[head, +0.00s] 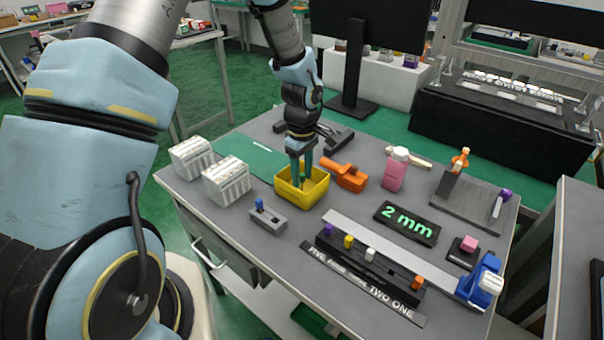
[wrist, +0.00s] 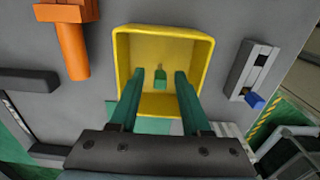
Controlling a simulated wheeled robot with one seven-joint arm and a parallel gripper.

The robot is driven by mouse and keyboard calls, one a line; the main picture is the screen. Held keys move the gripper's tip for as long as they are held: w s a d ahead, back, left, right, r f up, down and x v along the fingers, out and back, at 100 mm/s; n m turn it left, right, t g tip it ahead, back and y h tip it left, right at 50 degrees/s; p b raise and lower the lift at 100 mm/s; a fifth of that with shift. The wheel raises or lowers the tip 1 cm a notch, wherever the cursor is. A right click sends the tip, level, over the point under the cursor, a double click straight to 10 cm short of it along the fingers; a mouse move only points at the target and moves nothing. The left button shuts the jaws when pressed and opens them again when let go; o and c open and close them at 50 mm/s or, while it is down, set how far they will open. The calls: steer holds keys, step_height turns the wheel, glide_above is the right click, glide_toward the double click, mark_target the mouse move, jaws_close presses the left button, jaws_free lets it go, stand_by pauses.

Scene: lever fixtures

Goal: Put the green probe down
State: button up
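The green probe (wrist: 160,79) is inside the yellow bin (wrist: 162,32), as the wrist view shows. The yellow bin also shows in the head view (head: 290,195), on the grey table. My gripper (wrist: 160,73) points down into the bin with its two teal fingers spread. The probe lies between the fingertips, with a visible gap on each side, so I am not holding it. In the head view my gripper (head: 301,176) reaches into the bin opening, and the bin's near wall and the fingers hide most of the probe.
An orange tool (head: 346,176) stands close right of the bin. White blocks (head: 226,180) are to its left, and a grey fixture with a blue lever (head: 267,217) is in front. A black "2 mm" display (head: 406,224) and a slider rail (head: 368,266) lie to the right.

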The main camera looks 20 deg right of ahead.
mark_target(302, 174)
step_height(302, 174, up, 12)
steer(key=b, duration=0.2)
steer(key=s+a+r+m, duration=0.1)
steer(key=s+a+m, duration=0.1)
steer(key=a, duration=1.3)
steer(key=s+a+r+m+t, duration=0.1)
steer(key=a+m, duration=0.4)
steer(key=a, duration=1)
steer(key=shift+s+t, duration=0.3)
steer(key=shift+s, duration=0.2)
steer(key=shift+a, duration=0.1)
